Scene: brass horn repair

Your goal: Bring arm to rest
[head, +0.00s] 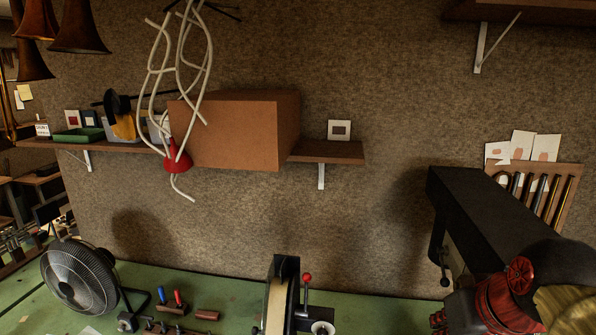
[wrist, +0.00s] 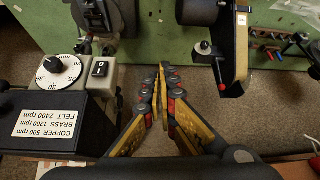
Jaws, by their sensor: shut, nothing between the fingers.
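My gripper (wrist: 164,68) shows in the wrist view, with yellow and black fingers. The fingertips are together and nothing is held between them.
In the wrist view, a black box with a speed label (wrist: 48,122) and a dial (wrist: 60,70) stand left; a belt machine (wrist: 240,45) stands right. The head view shows a fan (head: 80,278), a green bench (head: 235,283) and a wall shelf (head: 335,152) with a brown box (head: 235,130).

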